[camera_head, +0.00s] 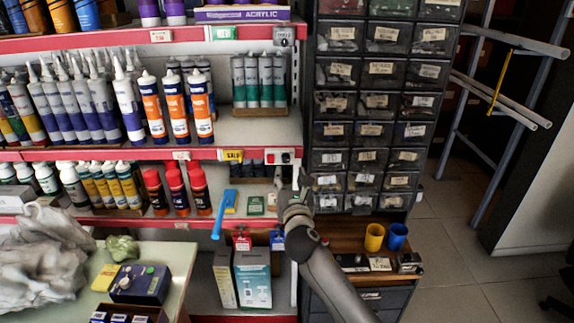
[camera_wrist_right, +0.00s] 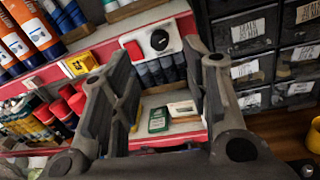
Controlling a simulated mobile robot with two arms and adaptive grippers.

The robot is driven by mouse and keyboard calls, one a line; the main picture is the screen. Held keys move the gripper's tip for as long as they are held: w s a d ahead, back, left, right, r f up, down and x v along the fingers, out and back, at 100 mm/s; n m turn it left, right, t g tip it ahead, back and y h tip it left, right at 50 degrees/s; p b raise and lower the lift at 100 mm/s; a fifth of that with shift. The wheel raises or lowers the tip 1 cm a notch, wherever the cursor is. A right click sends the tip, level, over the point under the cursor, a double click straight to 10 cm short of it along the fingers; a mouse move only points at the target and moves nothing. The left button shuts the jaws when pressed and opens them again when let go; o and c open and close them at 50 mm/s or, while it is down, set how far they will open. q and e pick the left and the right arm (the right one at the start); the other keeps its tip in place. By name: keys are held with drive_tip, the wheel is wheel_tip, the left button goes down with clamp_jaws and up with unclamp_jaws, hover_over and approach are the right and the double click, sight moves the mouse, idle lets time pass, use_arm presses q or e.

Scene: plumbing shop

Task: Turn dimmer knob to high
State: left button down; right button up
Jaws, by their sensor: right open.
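A white plate with a red switch and a round black dimmer knob (camera_wrist_right: 159,40) is fixed to the red shelf edge. The knob has a small white mark on it and also shows in the head view (camera_head: 286,158). My right gripper (camera_head: 290,180) is just below and in front of the plate. In the right wrist view my right gripper (camera_wrist_right: 157,60) is open and empty, and the knob appears between and beyond its fingertips. It does not appear to touch the knob. My left gripper is not in view.
Shelves of tubes and bottles (camera_head: 176,105) fill the left side. A cabinet of small labelled drawers (camera_head: 362,125) stands close to the right of the knob. A green box (camera_wrist_right: 158,119) lies on the shelf below it. Yellow and blue cups (camera_head: 374,238) stand on a counter at right.

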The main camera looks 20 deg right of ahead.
sight(286, 160)
drive_tip(key=shift+w+d, duration=0.25)
drive_tip(key=shift+w, duration=1)
drive_tip(key=shift+w+d, duration=0.2)
drive_tip(key=shift+w, duration=1.05)
drive_tip(key=shift+w+d, duration=0.25)
drive_tip(key=shift+w, duration=1)
drive_tip(key=shift+c, duration=0.2)
clamp_jaws()
